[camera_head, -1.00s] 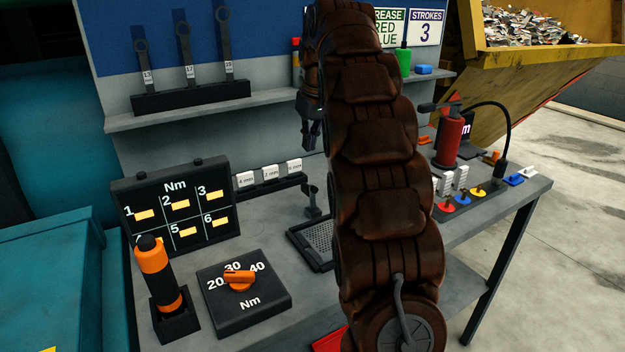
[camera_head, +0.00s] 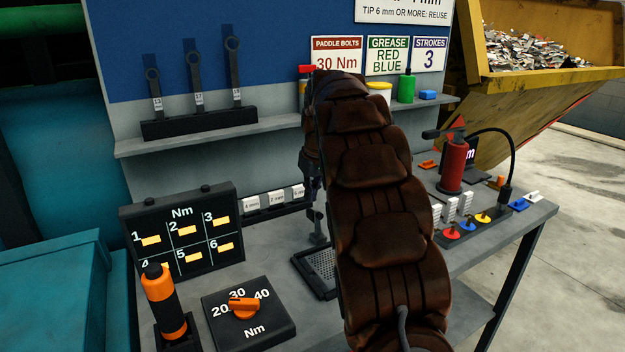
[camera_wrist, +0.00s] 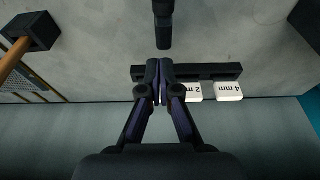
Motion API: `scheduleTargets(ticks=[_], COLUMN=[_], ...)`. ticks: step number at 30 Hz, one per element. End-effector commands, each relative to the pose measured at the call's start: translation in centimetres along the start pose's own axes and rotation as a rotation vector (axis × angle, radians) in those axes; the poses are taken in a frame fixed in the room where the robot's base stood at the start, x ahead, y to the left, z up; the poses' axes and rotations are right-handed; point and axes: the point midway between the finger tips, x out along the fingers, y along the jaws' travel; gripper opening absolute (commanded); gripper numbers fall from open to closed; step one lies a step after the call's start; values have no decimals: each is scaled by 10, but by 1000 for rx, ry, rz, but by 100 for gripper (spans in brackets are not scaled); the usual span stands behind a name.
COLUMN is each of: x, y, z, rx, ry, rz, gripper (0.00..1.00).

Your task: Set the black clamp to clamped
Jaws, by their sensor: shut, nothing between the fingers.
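A small black upright fitting with a rounded head (camera_head: 317,228) stands on the bench just left of my arm, in front of the shim rail; it may be the black clamp, but I cannot tell its setting. My gripper (camera_head: 313,190) is just above it in the head view, partly hidden by my arm. In the wrist view my gripper (camera_wrist: 160,70) has its fingers together and empty. A black post end (camera_wrist: 164,25) lies straight beyond the fingertips, with a small gap between them; it may be the same fitting.
A black rail (camera_head: 262,207) with white thickness blocks is close by; it shows beside the fingers in the wrist view (camera_wrist: 200,72). A mesh tray (camera_head: 313,275) sits in front. A torque dial (camera_head: 250,325), display panel (camera_head: 185,270) and red pump (camera_head: 453,165) also occupy the bench.

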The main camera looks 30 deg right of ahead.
Motion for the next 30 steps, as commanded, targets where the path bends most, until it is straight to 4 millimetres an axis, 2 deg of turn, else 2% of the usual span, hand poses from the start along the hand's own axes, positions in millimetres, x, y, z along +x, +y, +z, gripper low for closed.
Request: scheduleTargets(ticks=[3,10,18,30], x=[20,11,6,6], y=[0,-1,0,0], z=[2,22,36,39], rx=[2,2,1,1], ry=[-9,-7,-3,-3], rz=[-1,-2,0,-1], gripper=[0,0,0,0])
